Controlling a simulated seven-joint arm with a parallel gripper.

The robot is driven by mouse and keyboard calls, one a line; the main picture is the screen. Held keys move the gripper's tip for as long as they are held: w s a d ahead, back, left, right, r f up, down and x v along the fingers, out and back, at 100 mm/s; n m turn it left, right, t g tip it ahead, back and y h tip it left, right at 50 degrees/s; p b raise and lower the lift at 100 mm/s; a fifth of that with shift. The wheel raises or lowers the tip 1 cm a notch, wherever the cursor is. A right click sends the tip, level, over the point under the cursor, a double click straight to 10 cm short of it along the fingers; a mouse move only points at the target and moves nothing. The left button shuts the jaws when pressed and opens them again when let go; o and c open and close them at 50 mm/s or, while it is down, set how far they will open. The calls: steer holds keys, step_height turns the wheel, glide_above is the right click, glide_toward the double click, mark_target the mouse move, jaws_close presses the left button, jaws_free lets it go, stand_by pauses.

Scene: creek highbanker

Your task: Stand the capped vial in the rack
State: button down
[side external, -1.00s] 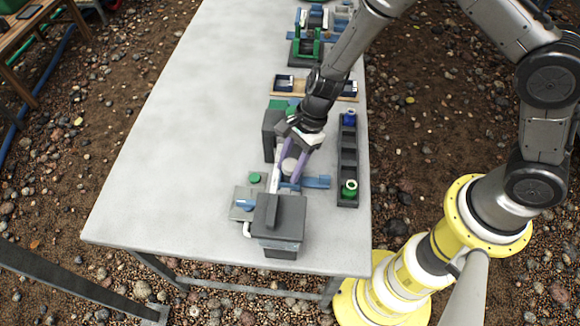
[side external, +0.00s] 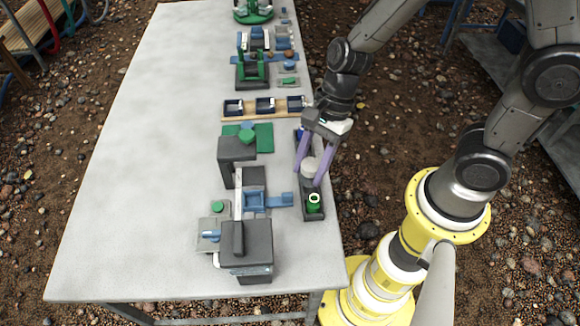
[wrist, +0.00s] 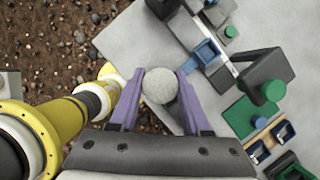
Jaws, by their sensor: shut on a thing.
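My gripper (side external: 308,176) has two purple fingers and is shut on the capped vial, whose pale round cap (side external: 310,167) shows between them. The wrist view shows the cap (wrist: 159,86) from above, between the fingertips; the vial's body is hidden beneath it. The rack (side external: 314,213) is a long dark strip of slots near the table's right edge. The gripper and vial are over the rack's middle; I cannot tell whether the vial's bottom touches it. A green vial (side external: 314,201) with a pale top stands in the rack's near end. A blue item at its far end is mostly hidden.
Left of the rack stands a dark grey machine (side external: 246,250) with a blue carriage (side external: 255,201) reaching toward the rack. A dark block and green pad (side external: 264,138) lie behind it, then a wooden strip (side external: 240,114) with dark bins. The table's left side is clear.

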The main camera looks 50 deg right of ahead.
steer(key=shift+s+d+r, duration=0.15)
steer(key=shift+s, duration=0.2)
steer(key=shift+w, duration=0.2)
steer(key=shift+w+d+f, duration=0.65)
steer(key=shift+d+f, duration=0.3)
steer(key=shift+f, duration=0.7)
steer(key=shift+w+d+f, duration=0.7)
steer(key=shift+d+f, duration=0.25)
steer(key=shift+f, duration=0.75)
steer(key=shift+w+d+f, duration=0.65)
steer(key=shift+d+f, duration=0.3)
steer(key=shift+f, duration=0.7)
steer(key=shift+f, duration=0.15)
steer(key=shift+f, duration=0.5)
steer(key=shift+f, duration=0.25)
